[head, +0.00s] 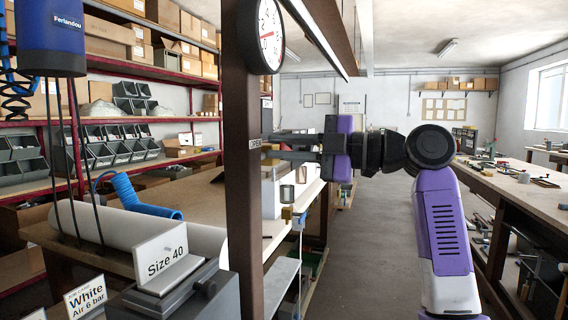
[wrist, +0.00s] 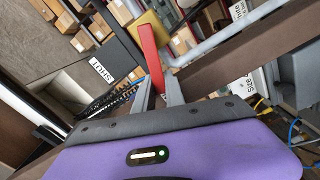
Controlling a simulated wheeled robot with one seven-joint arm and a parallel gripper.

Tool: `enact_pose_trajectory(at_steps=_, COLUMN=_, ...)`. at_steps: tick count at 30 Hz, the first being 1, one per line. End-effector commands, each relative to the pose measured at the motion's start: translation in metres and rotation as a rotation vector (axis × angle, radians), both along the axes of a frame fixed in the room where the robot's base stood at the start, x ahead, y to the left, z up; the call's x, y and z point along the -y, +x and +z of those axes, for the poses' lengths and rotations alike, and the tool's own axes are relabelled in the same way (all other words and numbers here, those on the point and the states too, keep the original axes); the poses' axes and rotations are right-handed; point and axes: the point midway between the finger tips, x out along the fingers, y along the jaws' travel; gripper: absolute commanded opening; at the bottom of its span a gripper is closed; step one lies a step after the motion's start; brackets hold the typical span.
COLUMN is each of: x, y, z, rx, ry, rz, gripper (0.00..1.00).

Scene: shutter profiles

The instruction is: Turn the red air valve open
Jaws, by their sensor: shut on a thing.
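The red air valve lever (wrist: 150,58) shows in the wrist view, its lower end between my two fingers. Its upper part sticks up past the fingertips, in front of a yellowish block. My gripper (wrist: 161,88) is shut on the lever. A "SHUT" label (wrist: 103,70) lies to the left of the lever, apart from it. The lever cannot be made out in the head view.
A clock (head: 269,36) hangs on the post above my gripper. A bench with a white roll (head: 130,228) and a "Size 40" sign (head: 163,258) stands at left. Another workbench (head: 510,185) runs along the right. The floor (head: 375,240) between is mostly free.

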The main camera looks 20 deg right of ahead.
Motion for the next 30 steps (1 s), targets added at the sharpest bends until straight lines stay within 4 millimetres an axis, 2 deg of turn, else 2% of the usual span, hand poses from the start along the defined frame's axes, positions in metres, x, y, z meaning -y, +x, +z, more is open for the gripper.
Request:
enact_pose_trajectory(at_steps=1, x=0.000, y=-0.001, z=-0.010, rx=0.032, ry=-0.026, rz=0.001, gripper=0.00)
enact_pose_trajectory(at_steps=3, x=-0.001, y=-0.002, z=-0.013, rx=0.078, ry=-0.059, rz=0.001, gripper=0.00)
enact_pose_trajectory(at_steps=15, x=-0.002, y=-0.004, z=-0.024, rx=0.261, ry=-0.193, rz=0.001, gripper=0.00)
enact_pose_trajectory(at_steps=30, x=-0.002, y=-0.004, z=-0.026, rx=0.306, ry=-0.227, rz=0.002, gripper=0.00)
